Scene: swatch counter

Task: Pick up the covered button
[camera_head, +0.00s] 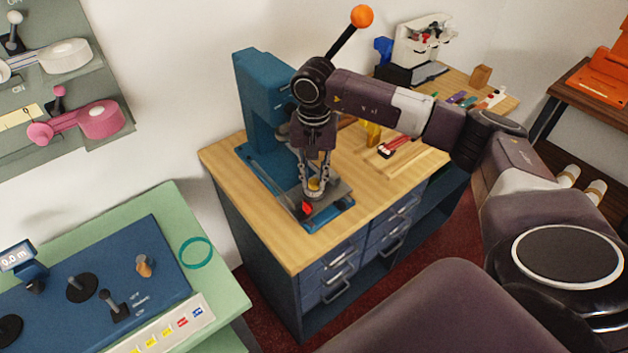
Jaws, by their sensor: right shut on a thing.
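My right gripper (314,183) reaches down over the base of the blue press (262,98) on the wooden workbench. Its fingers are closed around a small yellow round piece, the covered button (314,185), low over the press's grey plate (338,192). The fingers partly hide the button, and I cannot tell if it still touches what is beneath. A small red part (307,208) shows just in front of the fingertips. The press's black lever with an orange knob (362,16) points up to the right, behind my arm. My left gripper is not in view.
My right arm crosses over the workbench (285,250). Red-handled tools (386,150) and a yellow object (374,132) lie right of the press. A green table (225,300) with a blue panel stands at left. The bench's front left corner is clear.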

